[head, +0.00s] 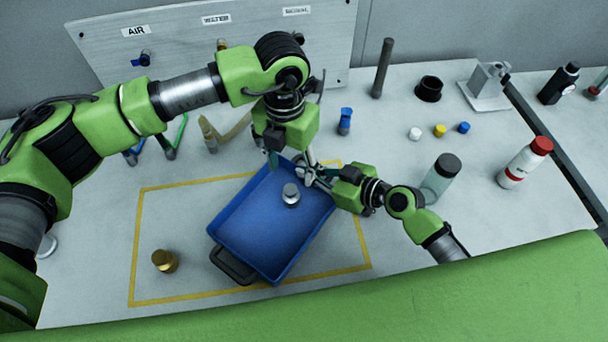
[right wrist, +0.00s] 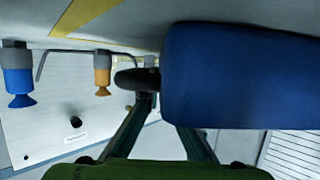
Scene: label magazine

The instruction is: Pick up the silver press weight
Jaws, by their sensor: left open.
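The silver press weight (head: 291,195) is a small round cylinder with a knob. It stands upright inside the blue tray (head: 218,207), toward the tray's far right part. My left gripper (head: 274,158) is open and empty, pointing down near the tray's far edge, behind and left of the weight. My right gripper (head: 309,176) is at the tray's far right end, close to the weight. In the right wrist view, the blue tray (right wrist: 240,75) hides part of its fingers, and a black tray handle (right wrist: 135,78) lies by the fingertips. Its grip is unclear.
A brass weight (head: 164,261) stands left of the tray. A yellow outline (head: 134,250) marks the table around the tray. Bottles, small caps and a black cup (head: 429,88) stand to the right. A labelled panel (head: 180,40) stands behind. The table front left is fairly clear.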

